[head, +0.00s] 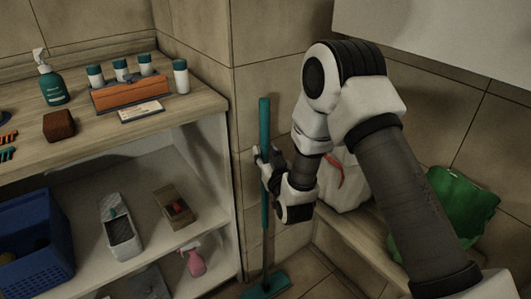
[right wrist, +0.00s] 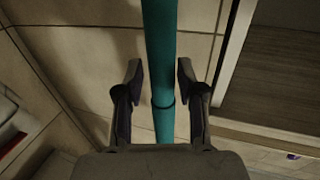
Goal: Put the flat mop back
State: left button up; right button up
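The flat mop has a teal pole (head: 264,122) that stands near upright by the tiled wall, just right of the shelf unit. Its flat teal head (head: 266,286) is on the floor at the bottom of the head view. My right gripper (head: 263,157) is at the upper part of the pole. In the right wrist view the pole (right wrist: 160,50) runs between the two fingers of the right gripper (right wrist: 159,76), with a gap on each side. The fingers are open and not closed on it. My left gripper is not in view.
A shelf unit (head: 222,190) stands close left of the mop, with bottles (head: 181,76) and an orange caddy (head: 130,93) on top. A blue basket (head: 35,240) is on a lower shelf. A white bag (head: 345,180) and a green bag (head: 455,215) are to the right.

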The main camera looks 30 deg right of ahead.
jog(key=shift+r, duration=0.1)
jog(key=shift+r, duration=0.15)
jog(key=s+a, duration=0.2)
jog(key=s, duration=1)
jog(key=s+a+f+g+y, duration=0.1)
jog(key=s+f+g, duration=0.25)
jog(key=f, duration=0.55)
jog(key=s+a+f+g+y, duration=0.1)
jog(key=s+f+g, duration=0.25)
jog(key=f, duration=0.45)
jog(key=s+a+f+g, duration=0.1)
jog(key=s+f+g, duration=0.4)
jog(key=s, duration=0.5)
jog(key=s+a+f+n+g+y, duration=0.1)
jog(key=s+f+g, duration=0.4)
jog(key=s+f, duration=0.4)
jog(key=shift+s+a+n+g, duration=0.3)
jog(key=shift+s+g, duration=0.1)
jog(key=shift+s, duration=0.1)
